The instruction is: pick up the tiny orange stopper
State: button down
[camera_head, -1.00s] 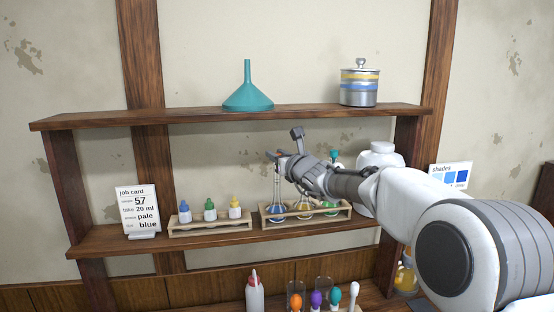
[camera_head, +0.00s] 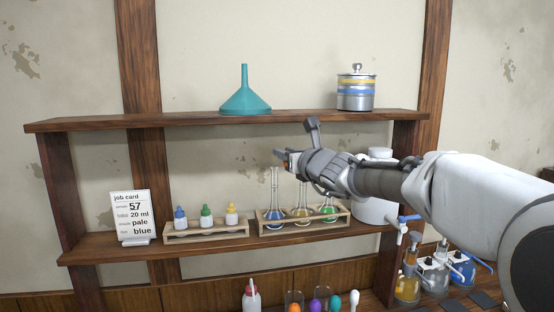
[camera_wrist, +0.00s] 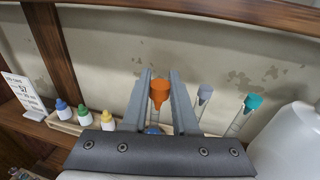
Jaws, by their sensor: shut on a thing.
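The tiny orange stopper (camera_wrist: 159,92) sits between the two fingers of my gripper (camera_wrist: 158,86) in the wrist view. My gripper is shut on it, and its tapered lower part points down. In the head view my gripper (camera_head: 283,157) is just above and beside the top of the long-necked flask with blue liquid (camera_head: 274,212); the fingers largely hide the stopper there. A grey stopper (camera_wrist: 205,92) and a teal stopper (camera_wrist: 252,102) top neighbouring flask necks in the wrist view.
The flasks stand in a wooden rack (camera_head: 262,226) on the lower shelf. Dropper bottles (camera_head: 206,214) and a job card (camera_head: 130,213) are to the left. A white jug (camera_head: 375,211) is close on the right. The upper shelf (camera_head: 200,117) holds a teal funnel (camera_head: 245,97).

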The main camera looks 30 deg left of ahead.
jog(key=b+v, duration=0.1)
jog(key=v, duration=1)
jog(key=shift+f+b, duration=0.25)
jog(key=shift+b, duration=0.1)
jog(key=shift+r, duration=0.1)
jog(key=shift+r+p, duration=1.35)
jog(key=shift+r, duration=0.3)
